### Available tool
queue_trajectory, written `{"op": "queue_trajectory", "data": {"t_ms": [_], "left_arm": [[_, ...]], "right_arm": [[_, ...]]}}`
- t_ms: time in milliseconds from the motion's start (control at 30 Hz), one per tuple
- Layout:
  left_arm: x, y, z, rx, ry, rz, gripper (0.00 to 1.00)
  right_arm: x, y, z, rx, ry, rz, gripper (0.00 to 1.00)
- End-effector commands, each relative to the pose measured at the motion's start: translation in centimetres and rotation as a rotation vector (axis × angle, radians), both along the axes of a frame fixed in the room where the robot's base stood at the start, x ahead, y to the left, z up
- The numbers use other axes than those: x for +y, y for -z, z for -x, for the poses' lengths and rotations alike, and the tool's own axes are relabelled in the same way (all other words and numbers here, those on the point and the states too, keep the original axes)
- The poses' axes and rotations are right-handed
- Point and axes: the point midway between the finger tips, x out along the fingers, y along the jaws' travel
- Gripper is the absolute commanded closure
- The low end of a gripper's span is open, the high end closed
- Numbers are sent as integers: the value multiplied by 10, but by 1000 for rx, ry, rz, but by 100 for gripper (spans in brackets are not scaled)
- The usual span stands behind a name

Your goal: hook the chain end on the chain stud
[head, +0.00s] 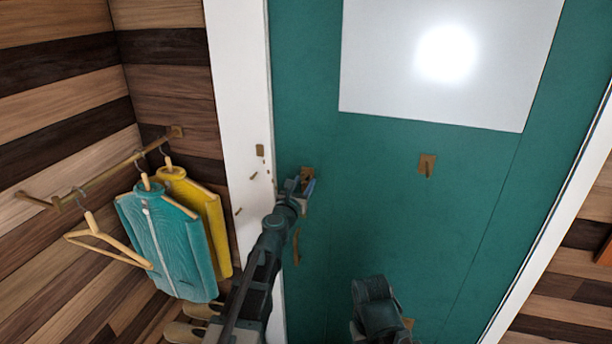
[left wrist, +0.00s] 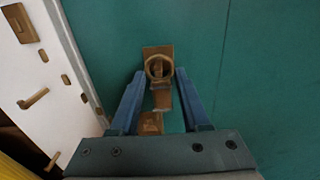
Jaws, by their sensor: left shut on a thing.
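My left gripper (head: 304,184) is at the left edge of the green door, at a small brown plate. In the left wrist view its blue fingers (left wrist: 157,102) are closed on the brown chain end, whose ring (left wrist: 159,66) shows just past the fingertips. The ring lies in front of the brown stud plate (left wrist: 157,50). Something brown shows inside the ring, but I cannot tell whether the ring is around the stud or only before it.
The white door frame (head: 241,110) left of the door carries a brown plate (head: 260,150) and several small brown pieces. A hook plate (head: 427,164) and a handle (head: 296,247) are on the door. A teal jacket (head: 168,245) hangs on a rail at left.

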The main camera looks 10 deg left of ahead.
Motion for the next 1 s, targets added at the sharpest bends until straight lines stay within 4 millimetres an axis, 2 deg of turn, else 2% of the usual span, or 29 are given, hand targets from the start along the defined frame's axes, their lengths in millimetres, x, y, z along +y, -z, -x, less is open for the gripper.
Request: {"op": "queue_trajectory", "data": {"t_ms": [333, 367, 533, 1000], "left_arm": [[0, 0, 0, 0, 0, 0, 100], [0, 0, 0, 0, 0, 0, 50], [0, 0, 0, 0, 0, 0, 19], [1, 0, 6, 0, 0, 0, 19]], "right_arm": [[0, 0, 0, 0, 0, 0, 50], [0, 0, 0, 0, 0, 0, 50], [0, 0, 0, 0, 0, 0, 50], [0, 0, 0, 0, 0, 0, 50]]}}
